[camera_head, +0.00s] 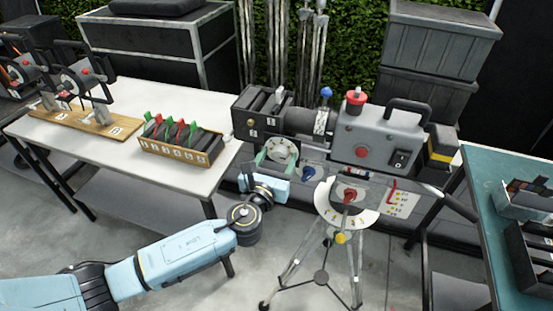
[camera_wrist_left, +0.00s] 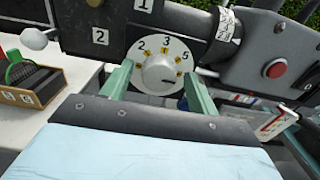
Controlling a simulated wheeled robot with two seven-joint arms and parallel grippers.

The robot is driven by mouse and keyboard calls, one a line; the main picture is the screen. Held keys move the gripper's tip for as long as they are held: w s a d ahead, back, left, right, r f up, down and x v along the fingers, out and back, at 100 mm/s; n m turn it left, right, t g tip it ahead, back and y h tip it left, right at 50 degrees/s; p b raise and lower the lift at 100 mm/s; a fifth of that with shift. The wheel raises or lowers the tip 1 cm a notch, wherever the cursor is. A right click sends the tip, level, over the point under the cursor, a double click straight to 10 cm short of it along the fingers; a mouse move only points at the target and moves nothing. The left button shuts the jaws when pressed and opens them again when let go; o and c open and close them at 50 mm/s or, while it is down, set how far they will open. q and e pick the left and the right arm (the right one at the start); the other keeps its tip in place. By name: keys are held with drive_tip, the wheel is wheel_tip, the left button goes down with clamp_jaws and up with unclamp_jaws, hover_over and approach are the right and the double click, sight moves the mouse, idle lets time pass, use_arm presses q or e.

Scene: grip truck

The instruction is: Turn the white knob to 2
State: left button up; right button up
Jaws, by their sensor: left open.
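The white knob (camera_wrist_left: 159,71) sits in the middle of a round white dial (camera_wrist_left: 166,53) with black numbers and yellow marks. In the left wrist view 2 is at the dial's upper left, 3 at the top and 5 at the right. A dark line on the knob points right and slightly down, away from the 2. My left gripper (camera_wrist_left: 158,88) is open, its green fingers on either side of the knob; contact cannot be told. In the head view the dial (camera_head: 283,149) is on the dark camera body (camera_head: 262,112), with my left gripper (camera_head: 275,164) just below it.
A grey box (camera_head: 375,137) with a red button adjoins the camera on a tripod (camera_head: 345,262). A blue knob (camera_head: 308,173) and red knob (camera_head: 349,196) are close to my gripper. A white table (camera_head: 110,165) at left holds a wooden slot box (camera_head: 180,149).

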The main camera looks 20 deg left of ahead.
use_arm(q)
drive_tip(key=c, duration=1)
